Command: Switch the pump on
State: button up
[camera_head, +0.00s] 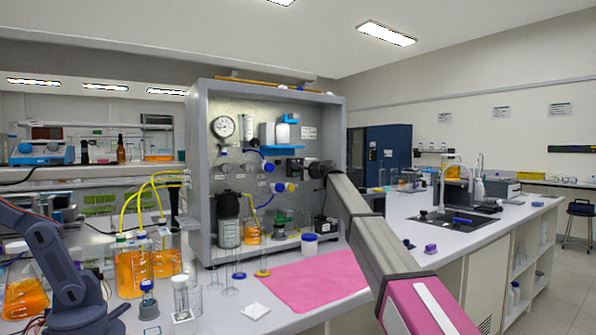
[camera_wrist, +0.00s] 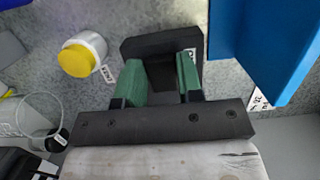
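The rig's upright grey panel (camera_head: 255,125) stands on the bench and carries a gauge, knobs and bottles. A black box (camera_head: 297,168) on the right of the panel, perhaps a switch box, is partly hidden by my gripper (camera_head: 318,170). The wrist view shows my gripper (camera_wrist: 158,82) with its two green fingers apart. The black box (camera_wrist: 160,44) is right in front of them, with a dark part showing in the gap. I cannot tell whether the fingers touch it, and I see no switch position. Which unit is the pump is unclear.
A yellow knob (camera_head: 291,187) and a blue knob (camera_head: 269,168) stick out of the panel near my gripper. In the wrist view a blue block (camera_wrist: 265,40) is close on the right. A pink mat (camera_head: 315,280) lies clear on the bench, with glassware to its left.

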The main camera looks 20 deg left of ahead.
jog(key=shift+c, duration=1.4)
jog(key=shift+s+a+m+t+h, duration=0.1)
jog(key=shift+a+m+t+h, duration=0.05)
jog(key=shift+m+t+h, duration=0.65)
jog(key=o, duration=0.9)
jog(key=shift+o, duration=0.2)
jog(key=v, duration=1)
jog(key=shift+s+d+f, duration=0.25)
jog(key=shift+d, duration=0.05)
